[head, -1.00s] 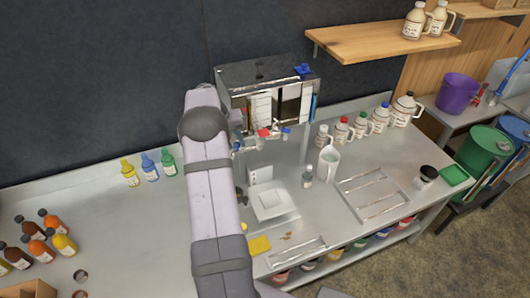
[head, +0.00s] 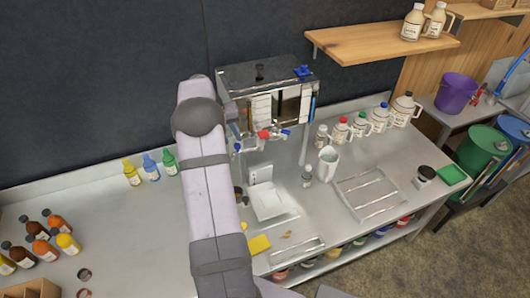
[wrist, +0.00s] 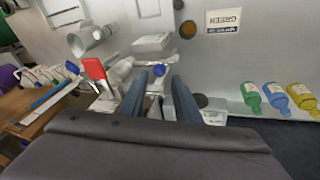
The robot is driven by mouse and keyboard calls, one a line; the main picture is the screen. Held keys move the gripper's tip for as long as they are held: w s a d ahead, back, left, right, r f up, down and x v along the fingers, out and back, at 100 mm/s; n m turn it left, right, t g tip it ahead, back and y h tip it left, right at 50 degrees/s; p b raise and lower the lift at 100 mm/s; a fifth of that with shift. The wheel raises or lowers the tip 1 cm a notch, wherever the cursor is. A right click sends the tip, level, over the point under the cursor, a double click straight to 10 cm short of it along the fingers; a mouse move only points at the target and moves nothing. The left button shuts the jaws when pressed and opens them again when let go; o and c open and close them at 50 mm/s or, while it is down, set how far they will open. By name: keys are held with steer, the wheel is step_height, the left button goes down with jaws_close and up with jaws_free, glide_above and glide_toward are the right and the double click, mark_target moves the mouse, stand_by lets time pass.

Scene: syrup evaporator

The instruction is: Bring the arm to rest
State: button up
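My arm (head: 212,190) reaches up across the bench toward the steel evaporator box (head: 240,75). In the head view the arm's own links hide my fingertips. In the wrist view my gripper (wrist: 158,98) shows two blue-grey fingers with a gap between them, and I see nothing held. A blue knob (wrist: 158,70) shows beyond the gap, and a red valve handle (wrist: 94,68) shows to the left. I cannot tell whether the fingers touch the valve parts. The red valve (head: 263,134) also shows in the head view, under the box.
Yellow, blue and green bottles (head: 151,167) stand left of the arm. A jug (head: 327,163), a small bottle (head: 307,176) and a wire rack (head: 372,194) sit on the right. A wooden shelf (head: 380,42) hangs upper right. The bench left of the arm has free room.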

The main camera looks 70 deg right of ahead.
stand_by(0.3)
steer(key=w+a+r+n+t+y+b, duration=0.1)
steer(key=w+a+n, duration=0.25)
steer(key=a, duration=0.95)
steer(key=w+a+n+t+y+b, duration=0.15)
steer(key=w+a, duration=0.25)
steer(key=a, duration=0.9)
steer(key=s+a+f+n+g+y+b, duration=0.15)
steer(key=s+a+n, duration=0.25)
steer(key=s+a, duration=0.6)
steer(key=s+a+f+n+p, duration=0.15)
steer(key=s+a+n, duration=0.3)
steer(key=a, duration=1.05)
step_height(320, 180, down, 31)
steer(key=m+b, duration=0.1)
steer(key=b, duration=3)
steer(key=shift+s+b, duration=0.2)
steer(key=shift+b, duration=0.15)
steer(key=shift+d+r, duration=0.1)
steer(key=shift+r, duration=0.05)
